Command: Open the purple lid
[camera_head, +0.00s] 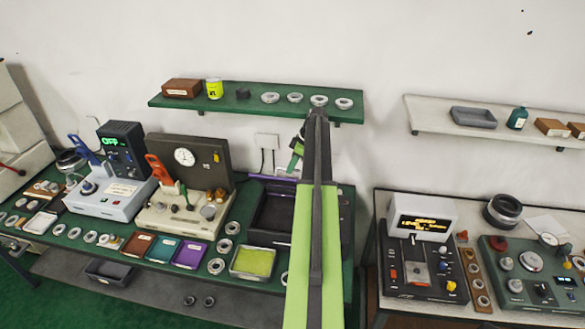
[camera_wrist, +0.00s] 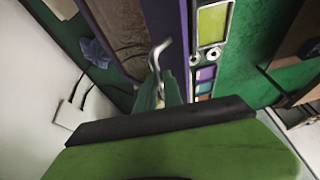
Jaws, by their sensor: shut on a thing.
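A dark open-topped bin (camera_head: 272,212) stands on the green bench, left of my arm. A purple strip (camera_head: 270,178) along its back edge appears to be the lid seen nearly edge-on; its exact angle is hard to tell. In the wrist view, purple edging (camera_wrist: 180,28) runs beside a brown-grey surface. A bent metal handle (camera_wrist: 157,52) rises at the fingertips. My gripper (camera_wrist: 161,88) is shut on this handle; the contact itself is partly hidden. In the head view, my gripper (camera_head: 296,152) is above the bin's back edge, and my arm covers the bin's right part.
A green shelf (camera_head: 225,100) with several rings hangs on the wall close behind my gripper. A grey case with a dial (camera_head: 185,157) stands left of the bin. A green-bottomed tray (camera_head: 252,262) lies in front. A second bench with devices (camera_head: 422,255) stands right.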

